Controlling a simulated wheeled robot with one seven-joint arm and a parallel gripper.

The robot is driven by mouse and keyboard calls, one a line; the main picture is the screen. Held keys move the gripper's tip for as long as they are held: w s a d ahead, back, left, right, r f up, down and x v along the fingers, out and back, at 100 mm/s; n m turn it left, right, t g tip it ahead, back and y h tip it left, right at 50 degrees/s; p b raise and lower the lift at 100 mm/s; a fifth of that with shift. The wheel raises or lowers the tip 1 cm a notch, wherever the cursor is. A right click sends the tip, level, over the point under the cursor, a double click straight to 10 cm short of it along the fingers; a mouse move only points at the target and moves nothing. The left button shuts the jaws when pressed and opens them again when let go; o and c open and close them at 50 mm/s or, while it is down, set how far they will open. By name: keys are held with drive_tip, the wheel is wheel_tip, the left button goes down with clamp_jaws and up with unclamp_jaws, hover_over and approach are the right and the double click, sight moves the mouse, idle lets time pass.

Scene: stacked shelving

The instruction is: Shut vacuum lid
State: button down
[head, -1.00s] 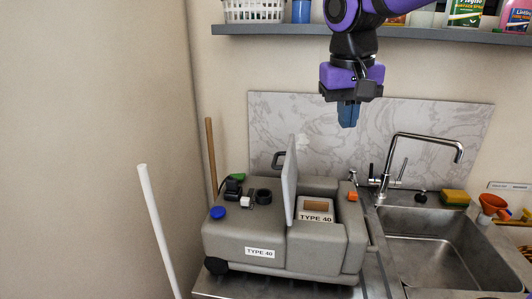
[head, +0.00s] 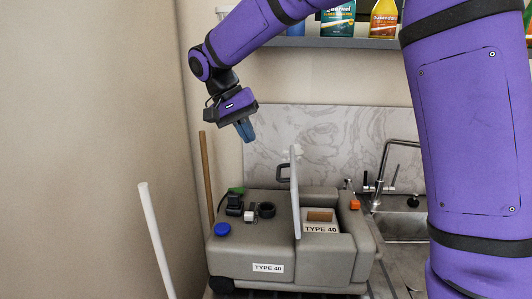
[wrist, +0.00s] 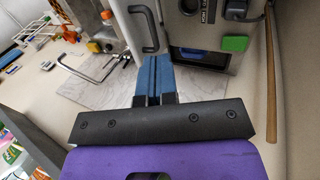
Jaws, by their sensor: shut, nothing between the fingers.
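The grey vacuum (head: 265,248) with "TYPE 40" labels stands on the metal counter in the head view. Its thin light grey lid (head: 294,193) stands upright, open, beside an uncovered compartment (head: 320,215) on the right. A dark handle (head: 283,173) sticks out from the lid's left face. My gripper (head: 246,134) is shut and empty, with blue fingers pointing down, above and to the left of the lid. In the wrist view, my gripper's fingertips (wrist: 154,62) appear just below the lid's handle (wrist: 146,28) in the picture; I cannot tell that they touch.
A metal sink with a tap (head: 391,160) lies to the right, partly hidden by my arm. A shelf (head: 350,43) with bottles runs above. A brown stick (head: 207,180) and a white pole (head: 157,240) stand to the left.

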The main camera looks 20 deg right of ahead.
drive_tip(key=s+d+f, duration=0.1)
drive_tip(key=d+f, duration=0.1)
drive_tip(key=s+d+f, duration=0.1)
drive_tip(key=d+f, duration=0.1)
drive_tip(key=f, duration=0.1)
drive_tip(key=s+d+f, duration=0.1)
drive_tip(key=d+f, duration=0.1)
drive_tip(key=f, duration=0.1)
drive_tip(key=shift+d+f, duration=0.1)
drive_tip(key=shift+d, duration=0.05)
drive_tip(key=shift+s+d, duration=0.15)
drive_tip(key=shift+d, duration=0.4)
